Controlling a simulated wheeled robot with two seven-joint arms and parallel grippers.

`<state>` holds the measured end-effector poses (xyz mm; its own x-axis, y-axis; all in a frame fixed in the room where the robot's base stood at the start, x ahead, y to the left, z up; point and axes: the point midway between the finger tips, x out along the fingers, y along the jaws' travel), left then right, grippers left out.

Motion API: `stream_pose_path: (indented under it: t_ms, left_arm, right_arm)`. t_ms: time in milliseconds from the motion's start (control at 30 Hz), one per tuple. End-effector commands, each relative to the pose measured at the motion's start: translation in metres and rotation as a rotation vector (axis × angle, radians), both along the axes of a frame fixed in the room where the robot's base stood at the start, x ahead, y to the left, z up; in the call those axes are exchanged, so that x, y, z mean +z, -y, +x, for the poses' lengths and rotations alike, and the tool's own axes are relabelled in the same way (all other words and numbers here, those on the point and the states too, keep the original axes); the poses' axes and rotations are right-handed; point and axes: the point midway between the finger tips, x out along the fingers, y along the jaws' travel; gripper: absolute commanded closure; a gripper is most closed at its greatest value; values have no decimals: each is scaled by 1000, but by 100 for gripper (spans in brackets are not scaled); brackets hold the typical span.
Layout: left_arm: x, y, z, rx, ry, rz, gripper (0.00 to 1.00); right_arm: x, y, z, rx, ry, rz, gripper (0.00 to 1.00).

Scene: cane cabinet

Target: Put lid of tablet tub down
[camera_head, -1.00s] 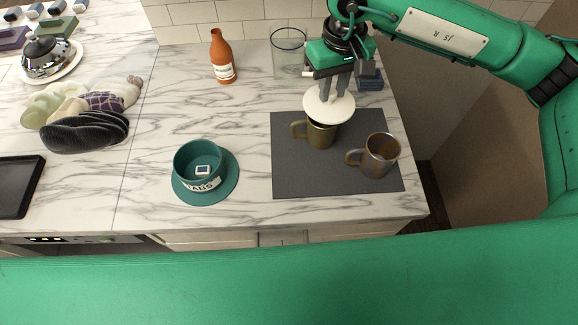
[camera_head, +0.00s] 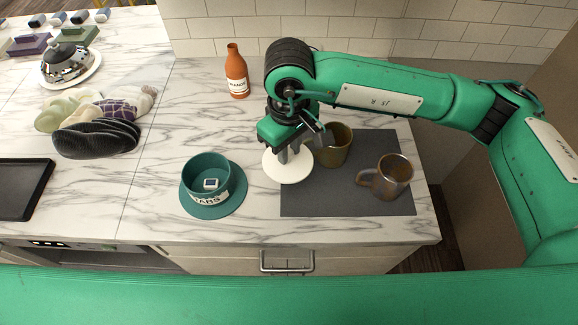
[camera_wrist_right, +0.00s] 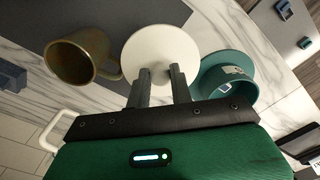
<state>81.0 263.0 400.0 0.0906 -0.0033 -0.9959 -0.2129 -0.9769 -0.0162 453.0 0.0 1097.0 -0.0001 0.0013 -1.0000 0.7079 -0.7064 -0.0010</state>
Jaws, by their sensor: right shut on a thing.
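The round white lid (camera_head: 287,168) is in my right gripper (camera_head: 291,153), whose fingers are shut on its middle from above. The lid hangs near the left edge of the grey mat; I cannot tell its exact height. In the right wrist view the lid (camera_wrist_right: 160,50) lies at the fingertips (camera_wrist_right: 159,74). The teal tablet tub (camera_head: 208,180) stands uncovered to the left of the lid, on a teal saucer (camera_head: 233,205), with a small white-and-blue tablet (camera_head: 211,184) inside. The tub also shows in the right wrist view (camera_wrist_right: 222,83). My left gripper is not in view.
An olive mug (camera_head: 337,150) and a brown mug (camera_head: 394,180) stand on the grey mat (camera_head: 340,203), right of the lid. An orange bottle (camera_head: 237,73) stands at the back. Marble counter in front of the bottle is clear.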

Motion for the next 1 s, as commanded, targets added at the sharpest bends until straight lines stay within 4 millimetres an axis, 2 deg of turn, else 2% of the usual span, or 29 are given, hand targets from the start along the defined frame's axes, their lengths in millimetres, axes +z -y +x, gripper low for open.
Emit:
stream_pose_path:
  t_ms: [33, 200, 467, 667, 1000]
  left_arm:
    - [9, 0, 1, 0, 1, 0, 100]
    - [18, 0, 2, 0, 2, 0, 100]
    - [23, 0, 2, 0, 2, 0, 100]
    - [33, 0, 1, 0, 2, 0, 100]
    - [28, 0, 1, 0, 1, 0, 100]
  right_arm:
    - [-10, 1, -2, -1, -6, -2, 100]
    - [-42, 0, 0, -2, -4, -1, 100]
    - [-63, 0, 0, -1, -1, -1, 100]
    - [-88, 0, 0, -2, -3, -1, 100]
    - [-95, 0, 0, 0, 1, -1, 100]
